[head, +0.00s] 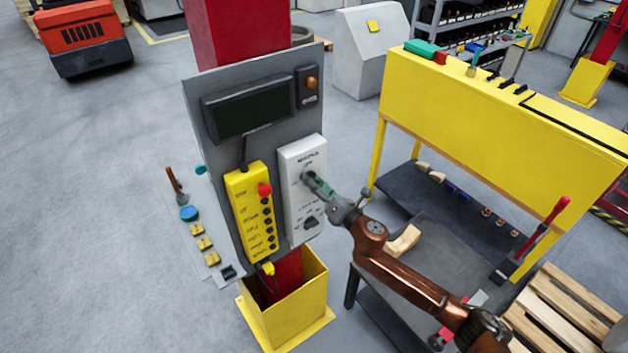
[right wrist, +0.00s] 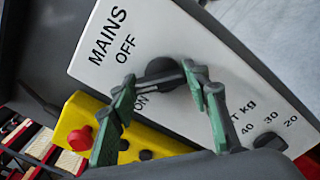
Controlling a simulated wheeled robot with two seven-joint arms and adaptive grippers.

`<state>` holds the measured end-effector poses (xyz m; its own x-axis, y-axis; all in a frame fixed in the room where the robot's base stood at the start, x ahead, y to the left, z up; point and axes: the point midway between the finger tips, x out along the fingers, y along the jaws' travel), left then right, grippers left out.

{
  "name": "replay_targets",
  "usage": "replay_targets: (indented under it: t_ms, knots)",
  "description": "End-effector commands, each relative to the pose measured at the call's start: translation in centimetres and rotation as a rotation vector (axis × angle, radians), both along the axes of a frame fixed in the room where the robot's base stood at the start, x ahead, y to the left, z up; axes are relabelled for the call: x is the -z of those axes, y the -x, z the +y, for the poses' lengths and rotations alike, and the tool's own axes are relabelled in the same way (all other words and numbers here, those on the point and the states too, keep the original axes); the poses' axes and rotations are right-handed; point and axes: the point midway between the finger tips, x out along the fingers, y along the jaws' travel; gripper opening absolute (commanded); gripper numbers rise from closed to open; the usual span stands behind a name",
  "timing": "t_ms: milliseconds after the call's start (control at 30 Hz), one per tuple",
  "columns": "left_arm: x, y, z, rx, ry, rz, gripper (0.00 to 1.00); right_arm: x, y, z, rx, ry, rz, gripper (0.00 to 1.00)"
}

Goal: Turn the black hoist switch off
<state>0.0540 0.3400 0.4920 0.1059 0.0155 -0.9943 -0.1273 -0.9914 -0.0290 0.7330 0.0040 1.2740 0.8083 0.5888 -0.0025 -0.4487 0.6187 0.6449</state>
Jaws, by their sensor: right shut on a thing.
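The black switch (right wrist: 163,70) is a round knob on a white box (head: 302,155) marked MAINS, with OFF above the knob and ON below it. My right gripper (head: 309,178) reaches the upper half of this box from the right. In the right wrist view its green fingers (right wrist: 158,83) lie on either side of the knob, with their tips closed on it. The fingers hide part of the knob and lettering, so I cannot tell which mark it points to. In the head view the gripper covers the switch. My left gripper is not in view.
A second black knob (head: 311,222) sits lower on the white box, by a kg scale. A yellow pendant (head: 252,215) with a red button hangs just left on the grey panel (head: 208,130). A yellow bench (head: 480,95) and dark cart (head: 430,250) stand right.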

Motion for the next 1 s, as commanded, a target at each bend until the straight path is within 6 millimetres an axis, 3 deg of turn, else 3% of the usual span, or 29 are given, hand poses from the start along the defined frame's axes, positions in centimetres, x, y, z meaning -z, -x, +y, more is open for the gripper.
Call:
replay_targets:
  t_ms: [600,1000]
  knots:
    - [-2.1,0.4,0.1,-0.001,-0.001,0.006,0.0,-0.2,-0.5,-0.7,0.011,-0.452,0.324,0.19]
    - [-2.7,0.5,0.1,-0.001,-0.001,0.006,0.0,0.0,-0.5,-0.9,0.014,-0.61,0.441,0.19]
